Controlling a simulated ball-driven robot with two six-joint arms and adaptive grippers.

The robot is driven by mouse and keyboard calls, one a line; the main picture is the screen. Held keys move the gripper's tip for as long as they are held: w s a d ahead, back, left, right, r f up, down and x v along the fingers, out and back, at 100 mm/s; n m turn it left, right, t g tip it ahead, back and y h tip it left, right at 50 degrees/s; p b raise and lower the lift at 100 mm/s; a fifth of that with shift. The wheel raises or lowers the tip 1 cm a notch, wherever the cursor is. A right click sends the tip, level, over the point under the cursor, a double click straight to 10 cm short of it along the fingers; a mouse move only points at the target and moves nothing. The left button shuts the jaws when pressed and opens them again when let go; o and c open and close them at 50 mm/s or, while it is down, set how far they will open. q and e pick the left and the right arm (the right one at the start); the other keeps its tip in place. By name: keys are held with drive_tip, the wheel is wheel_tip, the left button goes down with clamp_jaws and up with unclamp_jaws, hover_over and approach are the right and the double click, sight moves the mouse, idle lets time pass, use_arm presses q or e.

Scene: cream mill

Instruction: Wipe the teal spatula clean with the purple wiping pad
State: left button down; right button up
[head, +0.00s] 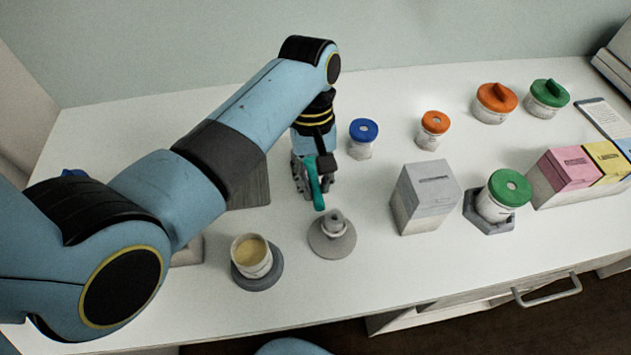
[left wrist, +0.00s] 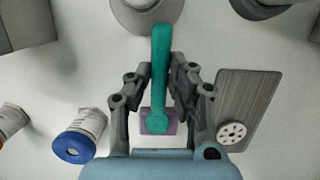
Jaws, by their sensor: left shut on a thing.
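My left gripper (head: 308,180) is shut on the teal spatula (head: 314,187), above the table left of its middle. In the left wrist view the gripper (left wrist: 162,72) has a finger on each side of the spatula (left wrist: 161,60). The spatula's broader end lies over the purple wiping pad (left wrist: 146,128), covering its middle. I cannot tell whether the two touch. The pad is hidden in the head view. My right gripper is not in view.
A grey conical stand (head: 332,240) and a cream-filled cup (head: 251,257) stand in front. A dark board (head: 252,186) lies left of the gripper. A blue-lidded jar (head: 363,137) stands right of it, a grey box (head: 424,195) further right. The table's back middle is clear.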

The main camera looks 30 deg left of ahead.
use_arm(q)
drive_tip(key=shift+s+d+v, duration=0.1)
drive_tip(key=shift+s+v, duration=0.05)
drive_tip(key=shift+v, duration=0.85)
drive_tip(key=shift+s+d+v, duration=0.1)
drive_tip(key=shift+s+v, duration=0.1)
drive_tip(key=shift+v, duration=0.75)
drive_tip(key=shift+s+d+v, duration=0.1)
drive_tip(key=shift+s+v, duration=0.05)
drive_tip(key=shift+v, duration=0.85)
drive_tip(key=shift+r, duration=0.1)
